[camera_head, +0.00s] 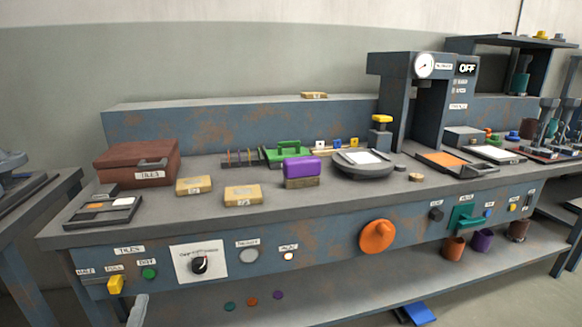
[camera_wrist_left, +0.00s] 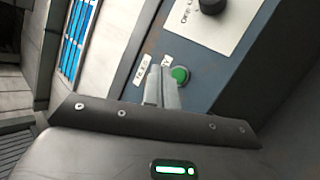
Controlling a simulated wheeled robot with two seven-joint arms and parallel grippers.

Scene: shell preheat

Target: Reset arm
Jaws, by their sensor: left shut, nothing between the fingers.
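My left gripper (camera_head: 138,311) shows as a small grey shape at the bottom left of the head view, low in front of the bench's front panel. In the left wrist view its two grey fingers (camera_wrist_left: 161,86) are together, with nothing between them. They point toward the panel near a round green button (camera_wrist_left: 180,75). This button (camera_head: 149,273) also shows on the panel in the head view, above the gripper. I cannot tell whether the fingertips touch the panel. My right gripper is not in view.
The bench panel carries a yellow switch (camera_head: 115,284), a black dial (camera_head: 199,265) and an orange knob (camera_head: 377,237). On top are a brown tile box (camera_head: 136,162), a purple block (camera_head: 301,170) and a grey press (camera_head: 395,100). A lower shelf (camera_head: 340,292) runs underneath.

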